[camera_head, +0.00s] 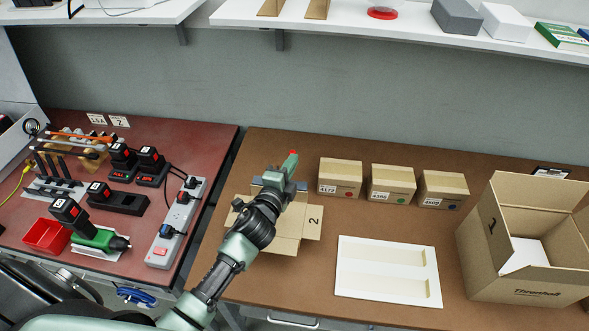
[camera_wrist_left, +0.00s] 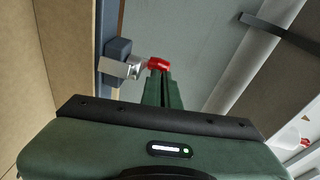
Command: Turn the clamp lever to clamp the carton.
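The clamp lever is a short silver arm (camera_wrist_left: 122,68) with a red knob (camera_wrist_left: 158,63), mounted on a blue-grey block (camera_wrist_left: 118,47) in the left wrist view. In the head view the red knob (camera_head: 293,152) shows just past my fingertips. My left gripper (camera_head: 291,162) has its green fingers close together, their tips (camera_wrist_left: 159,73) right at the knob; I see no grip around it. The open carton (camera_head: 314,222), a flap marked 2, lies under my left arm, which hides much of it and the clamp. My right gripper is out of view.
Several small closed boxes (camera_head: 340,178) stand right of the clamp. A white tray (camera_head: 385,240) and a large open box (camera_head: 510,270) are further right on the brown table. A red bench (camera_head: 130,190) with tools and a power strip (camera_head: 178,225) is at the left.

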